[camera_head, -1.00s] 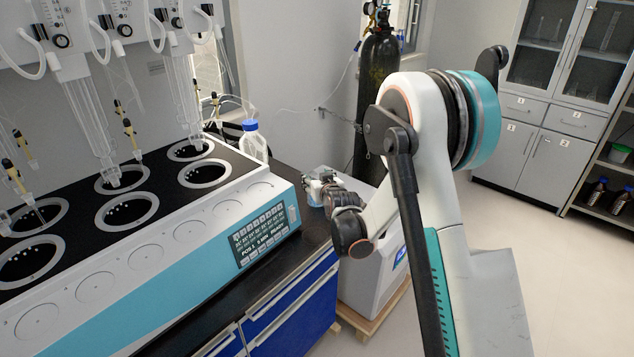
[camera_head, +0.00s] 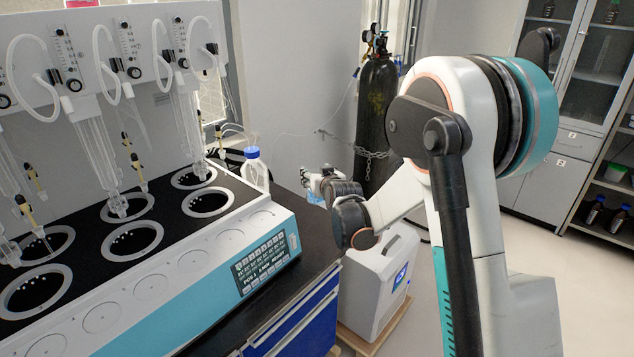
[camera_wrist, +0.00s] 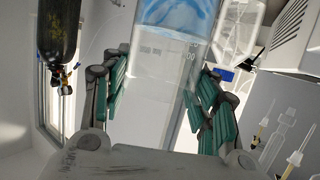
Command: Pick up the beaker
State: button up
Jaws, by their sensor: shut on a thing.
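The beaker (camera_wrist: 165,75) is a clear vessel with pale blue contents. In the wrist view it stands between the green finger pads of my gripper (camera_wrist: 160,90), which is shut on it. The beaker's far end runs out of the top of that view. In the head view my gripper (camera_head: 318,180) is small, at the far right end of the dark bench, with part of the pale blue beaker (camera_head: 314,198) showing beside it. My wrist hides some of the beaker there. I cannot tell its exact gap above the bench.
The distiller (camera_head: 200,270) with round black wells fills the left, glass tubes above it. A blue-capped bottle (camera_head: 254,168) stands behind it, near my gripper. A black gas cylinder (camera_head: 377,115) stands behind my arm. A grey-white machine (camera_head: 372,280) sits below. Open floor lies right.

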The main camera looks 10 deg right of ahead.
notch_tip(320, 180, up, 7)
jog(key=p, duration=0.2)
jog(key=shift+f, duration=0.15)
dwell(0.5)
dwell(0.4)
